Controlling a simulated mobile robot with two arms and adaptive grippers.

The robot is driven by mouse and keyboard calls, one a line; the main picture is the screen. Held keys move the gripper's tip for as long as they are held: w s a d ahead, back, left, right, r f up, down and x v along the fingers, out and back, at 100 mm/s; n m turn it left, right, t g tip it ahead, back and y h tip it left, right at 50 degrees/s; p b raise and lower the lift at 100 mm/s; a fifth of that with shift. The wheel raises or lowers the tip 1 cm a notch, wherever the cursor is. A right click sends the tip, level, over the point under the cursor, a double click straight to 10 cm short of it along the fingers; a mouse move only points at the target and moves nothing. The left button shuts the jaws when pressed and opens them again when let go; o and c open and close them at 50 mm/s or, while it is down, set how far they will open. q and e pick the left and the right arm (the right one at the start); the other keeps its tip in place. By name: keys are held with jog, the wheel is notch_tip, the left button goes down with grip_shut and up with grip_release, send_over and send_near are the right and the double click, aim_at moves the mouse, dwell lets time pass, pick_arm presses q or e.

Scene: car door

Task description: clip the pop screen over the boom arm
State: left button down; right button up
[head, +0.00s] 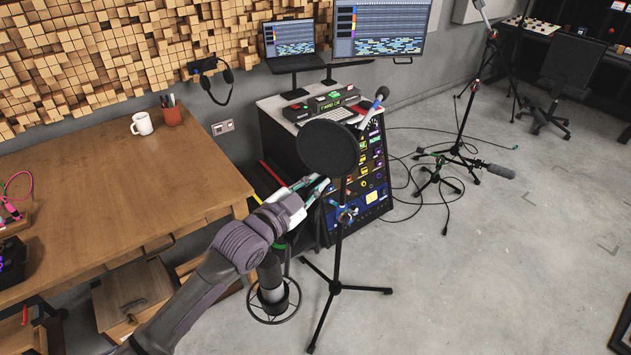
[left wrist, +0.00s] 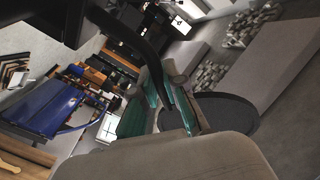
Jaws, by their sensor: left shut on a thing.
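The pop screen (head: 327,148) is a round black disc, upright in front of the equipment rack in the head view. My left gripper (head: 317,187) is just below the disc and is shut on the pop screen's lower part. In the left wrist view the teal-padded fingers (left wrist: 165,112) close on a dark piece, with the disc (left wrist: 232,112) beside and behind them. A black tripod stand (head: 335,287) stands just right of the gripper, its upper part close behind the disc. I cannot tell whether the pop screen touches the boom arm. My right gripper is not in view.
A wooden desk (head: 110,195) with a white mug (head: 142,124) is at the left. A grey microphone in a ring (head: 271,280) is below my left wrist. The rack (head: 372,165) is behind.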

pick_arm(q)
jog(key=shift+f, duration=0.4)
jog(key=c, duration=1.2)
grip_release()
jog(key=shift+o, duration=0.2)
jog(key=shift+s, duration=0.1)
jog(key=v, duration=1.2)
